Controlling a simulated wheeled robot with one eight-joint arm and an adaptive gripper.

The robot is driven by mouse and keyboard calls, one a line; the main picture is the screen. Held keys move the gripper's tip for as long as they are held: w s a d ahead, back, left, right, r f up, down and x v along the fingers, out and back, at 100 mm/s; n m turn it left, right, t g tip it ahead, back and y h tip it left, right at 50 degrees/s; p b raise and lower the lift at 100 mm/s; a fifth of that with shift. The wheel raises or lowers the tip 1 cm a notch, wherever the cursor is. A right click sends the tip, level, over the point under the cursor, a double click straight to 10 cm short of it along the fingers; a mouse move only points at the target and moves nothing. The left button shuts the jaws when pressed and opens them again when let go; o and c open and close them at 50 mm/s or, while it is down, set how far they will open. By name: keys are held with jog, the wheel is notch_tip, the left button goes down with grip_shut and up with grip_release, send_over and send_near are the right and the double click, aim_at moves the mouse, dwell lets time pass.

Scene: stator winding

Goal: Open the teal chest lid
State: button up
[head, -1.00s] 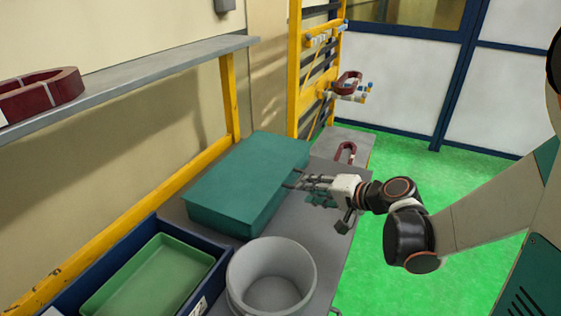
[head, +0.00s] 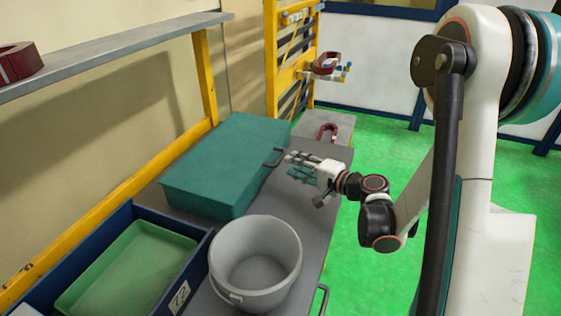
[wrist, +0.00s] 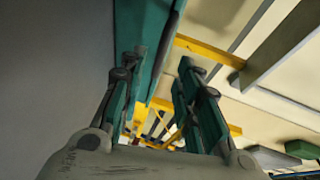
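The teal chest (head: 225,160) sits on the grey workbench, its lid closed. A dark bar handle (head: 270,163) sticks out from its right side. My gripper (head: 289,164) is just right of the handle, fingers pointing left toward it. In the head view I cannot tell whether a fingertip touches the handle. In the wrist view my gripper (wrist: 160,85) shows two fingers spread apart with nothing between them. The chest (wrist: 138,25) fills a strip at the top of that view, above the left finger.
A grey bucket (head: 287,255) and a blue bin (head: 193,262) holding a green tray (head: 130,268) stand in front of the chest. A grey shelf (head: 120,52) with a dark red part (head: 20,62) runs along the wall. Another red part (head: 327,132) lies behind my gripper.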

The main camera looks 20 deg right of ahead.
aim_at(281, 157)
jog(key=b+x, duration=0.1)
jog(key=x, duration=0.6)
jog(key=shift+b, duration=0.3)
jog(key=shift+c, duration=0.6)
grip_shut()
